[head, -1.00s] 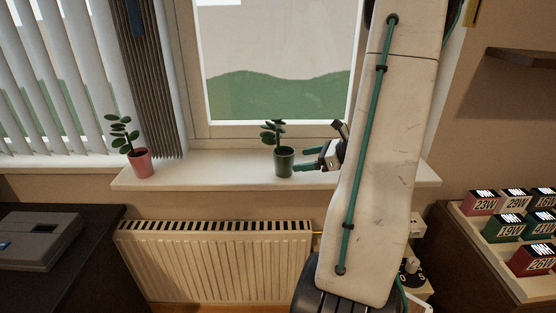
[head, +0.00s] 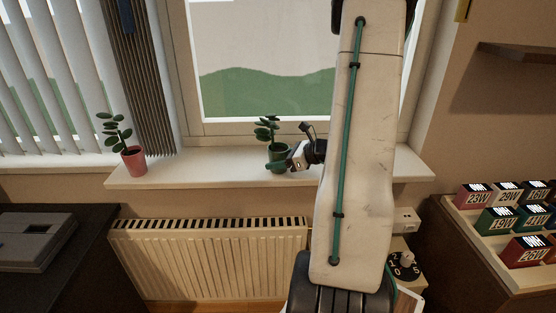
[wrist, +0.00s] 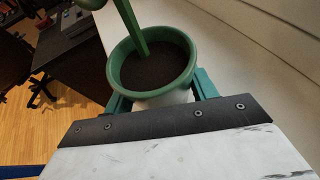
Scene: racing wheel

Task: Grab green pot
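The green pot (head: 280,152) stands upright on the white windowsill, with dark soil and a leafy plant in it. My gripper (head: 279,165) is at the pot, reaching it from the right in the head view. In the wrist view the pot (wrist: 152,70) sits between my two green fingers, one on each side below its rim. The fingers look open around it; whether they touch its wall is hidden by the rim. The stem rises from the soil, and the leaves are mostly out of the wrist view.
A pink pot (head: 133,160) with a similar plant stands farther left on the windowsill (head: 200,169). The window is close behind. A radiator (head: 208,260) is below the sill. A rack of labelled boxes (head: 510,225) is at the right, and a dark desk (head: 60,275) at the left.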

